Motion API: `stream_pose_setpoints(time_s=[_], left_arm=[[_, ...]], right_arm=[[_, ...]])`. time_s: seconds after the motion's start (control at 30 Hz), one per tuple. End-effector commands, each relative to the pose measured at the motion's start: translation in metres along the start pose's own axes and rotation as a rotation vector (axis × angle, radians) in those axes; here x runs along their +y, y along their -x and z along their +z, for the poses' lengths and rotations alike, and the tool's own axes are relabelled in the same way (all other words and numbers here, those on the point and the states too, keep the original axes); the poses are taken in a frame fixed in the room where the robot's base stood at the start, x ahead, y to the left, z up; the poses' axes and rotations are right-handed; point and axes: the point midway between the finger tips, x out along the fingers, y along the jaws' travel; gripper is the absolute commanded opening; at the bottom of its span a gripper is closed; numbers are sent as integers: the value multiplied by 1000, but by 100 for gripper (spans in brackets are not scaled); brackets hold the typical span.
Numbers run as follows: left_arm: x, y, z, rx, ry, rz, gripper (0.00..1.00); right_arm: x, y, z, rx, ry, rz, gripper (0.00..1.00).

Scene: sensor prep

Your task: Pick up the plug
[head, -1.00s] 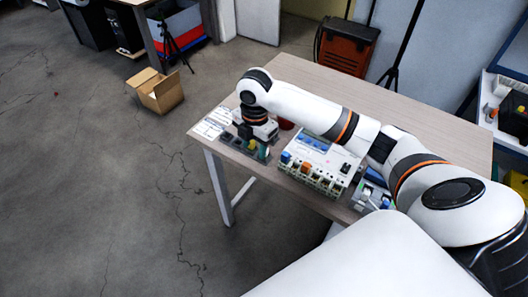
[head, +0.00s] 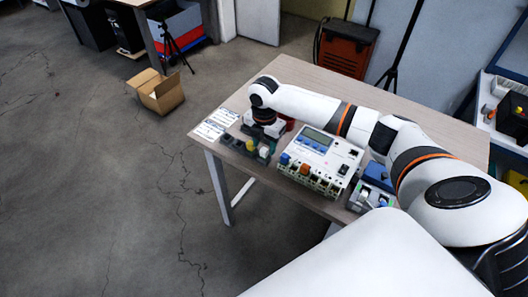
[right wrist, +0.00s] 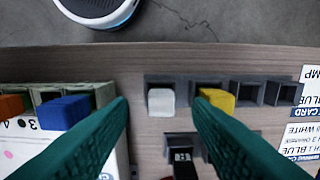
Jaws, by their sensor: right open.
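My right gripper (right wrist: 160,138) is open and empty, its two green fingers pointing down at the table. In the right wrist view a white plug (right wrist: 160,101) in a dark socket rack (right wrist: 242,90) lies just beyond the gap between the fingertips. A yellow plug (right wrist: 217,98) sits in the rack by the right finger. A blue plug (right wrist: 66,110) sits in the white device (right wrist: 110,158) by the left finger. My left gripper is not in view.
The white device with a display (head: 316,137) stands right of the rack. A small grey unit with plugs (head: 368,195) is further right. Printed cards (head: 215,124) lie left of the rack. The table's back area (head: 310,82) is clear.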

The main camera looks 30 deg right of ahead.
Motion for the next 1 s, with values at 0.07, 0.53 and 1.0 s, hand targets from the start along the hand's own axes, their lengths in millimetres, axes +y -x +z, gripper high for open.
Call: stream_pose_setpoints(time_s=[0.07, 0.53, 1.0], left_arm=[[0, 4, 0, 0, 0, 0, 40], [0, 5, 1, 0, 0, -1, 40], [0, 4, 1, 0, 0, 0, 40]], right_arm=[[0, -11, 1, -1, 0, 1, 45], [-1, -26, 0, 1, 1, -2, 31], [-1, -23, 0, 1, 1, -3, 0]])
